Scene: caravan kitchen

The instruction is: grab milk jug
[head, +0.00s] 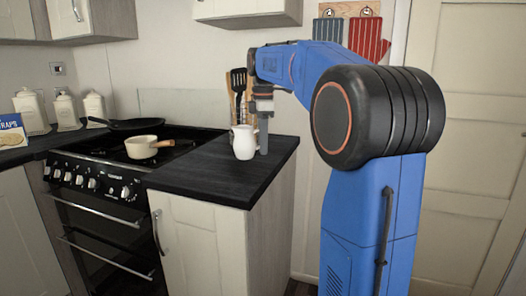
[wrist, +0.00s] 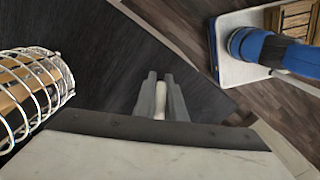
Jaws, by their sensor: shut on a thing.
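The white milk jug (head: 243,143) stands upright on the dark worktop, near its right end, in the head view. My gripper (head: 263,149) points down at the jug's right side, its fingers close to the worktop. In the wrist view my gripper (wrist: 162,100) is shut on a narrow white part of the milk jug (wrist: 132,100), probably its handle. The rest of the jug is hidden in the wrist view. The jug appears to rest on the worktop; a small gap beneath it cannot be ruled out.
A utensil holder (head: 237,82) stands behind the jug; its wire basket (wrist: 35,88) is close by in the wrist view. The stove (head: 120,150) to the left bears a cream saucepan (head: 141,147) and a black frying pan (head: 126,124). The worktop (head: 215,178) in front is clear.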

